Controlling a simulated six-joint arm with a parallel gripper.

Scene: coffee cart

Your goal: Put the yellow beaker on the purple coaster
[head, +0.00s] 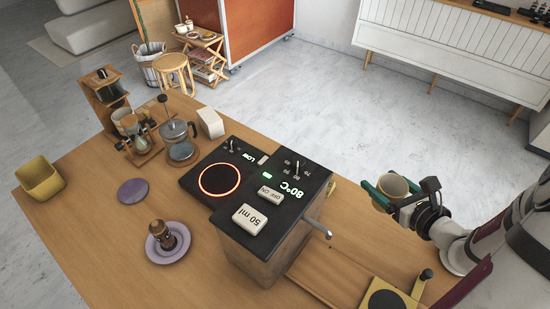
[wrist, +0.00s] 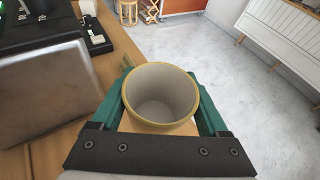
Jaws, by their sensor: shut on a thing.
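The yellow beaker (head: 394,188) is in my gripper (head: 392,192) at the right of the head view, near the table's right edge. In the wrist view the beaker (wrist: 160,123) sits between the two green fingers of my gripper (wrist: 161,95), with its round mouth upward. Its rim is yellow and its inside is pale and looks empty. The purple coaster (head: 133,192) lies flat and bare on the left part of the table, far from my gripper. It does not show in the wrist view.
The black-topped machine (head: 262,228) stands between my gripper and the coaster. Near the coaster are a purple saucer (head: 160,258) bearing a brown item, a yellow square container (head: 40,180), a French press (head: 180,143) and a wooden stand (head: 104,98). Bare table surrounds the coaster.

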